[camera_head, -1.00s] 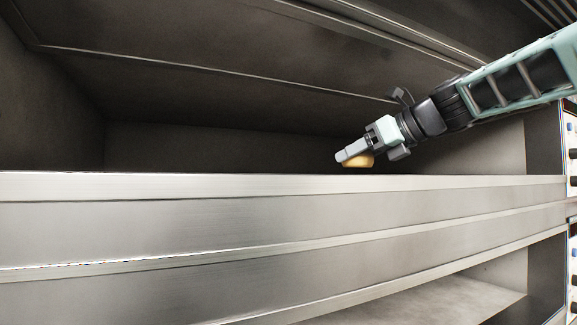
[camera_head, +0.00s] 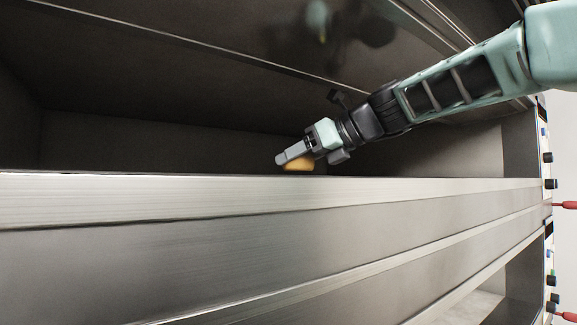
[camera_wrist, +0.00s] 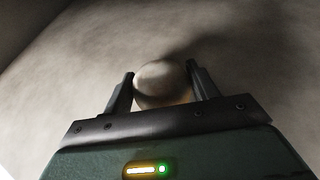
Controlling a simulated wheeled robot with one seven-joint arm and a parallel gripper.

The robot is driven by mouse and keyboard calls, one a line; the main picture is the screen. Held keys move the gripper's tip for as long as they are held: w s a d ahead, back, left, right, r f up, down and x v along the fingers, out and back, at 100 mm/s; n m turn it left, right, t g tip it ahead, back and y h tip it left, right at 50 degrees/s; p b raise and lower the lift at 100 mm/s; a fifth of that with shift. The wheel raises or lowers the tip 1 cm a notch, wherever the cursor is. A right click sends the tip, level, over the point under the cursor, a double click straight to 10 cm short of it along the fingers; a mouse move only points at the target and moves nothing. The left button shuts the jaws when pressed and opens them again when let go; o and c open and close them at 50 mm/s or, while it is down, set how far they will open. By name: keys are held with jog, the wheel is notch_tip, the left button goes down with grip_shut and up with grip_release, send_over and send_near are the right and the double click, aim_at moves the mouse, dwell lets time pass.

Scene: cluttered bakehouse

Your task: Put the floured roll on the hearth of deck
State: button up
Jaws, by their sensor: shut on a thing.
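The floured roll (camera_head: 299,165) is a small golden-brown piece held between the fingers of my gripper (camera_head: 284,160). In the wrist view the roll (camera_wrist: 160,84) shows a pale, dusted top between the two dark fingers of my gripper (camera_wrist: 161,80). My gripper is shut on it. The arm reaches from the right into a deck's dark chamber, just beyond its metal front edge (camera_head: 200,195). In the wrist view a pale, mottled hearth surface (camera_wrist: 235,40) lies beyond the roll. I cannot tell whether the roll touches it.
The chamber's dark ceiling (camera_head: 200,75) slopes above the arm. Its right side wall (camera_head: 519,150) stands behind the arm. Another opening (camera_head: 480,300) is lower right. Controls with dark knobs (camera_head: 551,184) and red handles (camera_head: 568,205) line the right edge. The chamber left of my gripper looks clear.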

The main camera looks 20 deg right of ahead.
aim_at(312, 157)
jog(key=shift+s+d+f, duration=0.15)
jog(key=shift+d+f, duration=0.05)
jog(key=shift+f, duration=0.55)
jog(key=shift+a, duration=0.25)
jog(key=shift+d+f+b, duration=0.1)
jog(key=shift+d+b, duration=0.05)
jog(key=shift+b, duration=0.15)
jog(key=o, duration=0.8)
jog(key=shift+c, duration=0.2)
jog(key=b+v, duration=0.3)
jog(key=v, duration=0.3)
jog(key=shift+s, duration=0.1)
jog(key=shift+s+d+r, duration=0.35)
jog(key=shift+s+r, duration=0.05)
jog(key=shift+r, duration=0.05)
